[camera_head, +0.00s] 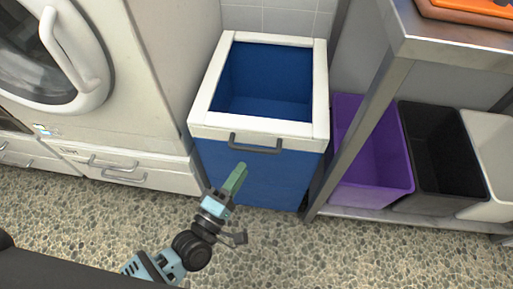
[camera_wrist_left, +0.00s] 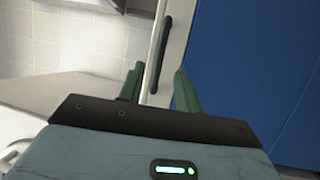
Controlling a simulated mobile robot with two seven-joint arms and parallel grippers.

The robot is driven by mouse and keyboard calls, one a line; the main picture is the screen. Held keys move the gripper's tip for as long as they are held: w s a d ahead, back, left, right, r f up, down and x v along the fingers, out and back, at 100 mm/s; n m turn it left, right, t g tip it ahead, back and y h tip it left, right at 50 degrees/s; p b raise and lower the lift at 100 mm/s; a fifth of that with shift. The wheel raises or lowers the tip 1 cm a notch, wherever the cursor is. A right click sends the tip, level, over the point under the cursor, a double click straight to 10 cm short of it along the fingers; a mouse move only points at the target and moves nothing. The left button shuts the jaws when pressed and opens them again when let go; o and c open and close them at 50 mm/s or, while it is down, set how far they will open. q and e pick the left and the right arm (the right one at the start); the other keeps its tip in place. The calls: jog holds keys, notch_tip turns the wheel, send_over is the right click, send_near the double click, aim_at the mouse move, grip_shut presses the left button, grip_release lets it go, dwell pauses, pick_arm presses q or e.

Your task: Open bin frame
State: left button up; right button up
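The bin is a blue box (camera_head: 243,172) with a white frame (camera_head: 262,130) lying flat around its open top. A dark bar handle (camera_head: 256,148) is on the frame's front side. My left gripper (camera_head: 241,167) is in front of the bin, just below and slightly left of the handle in the head view. In the left wrist view its two green fingers (camera_wrist_left: 157,72) are apart with nothing between them. The handle (camera_wrist_left: 161,52) shows beyond the fingertips, roughly in line with the gap, and does not look touched. My right gripper is not in view.
A white washing machine (camera_head: 140,70) above drawers (camera_head: 120,172) stands left of the bin. A metal table (camera_head: 400,50) is at the right, its leg close to the bin. Purple (camera_head: 375,165), black (camera_head: 440,150) and white (camera_head: 490,145) bins stand beneath it. Pebbled floor in front is clear.

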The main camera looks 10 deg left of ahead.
aim_at(255, 149)
pick_arm(q)
jog(key=shift+b+x, duration=0.5)
jog(key=shift+x, duration=3.4)
jog(key=shift+c, duration=0.4)
grip_shut()
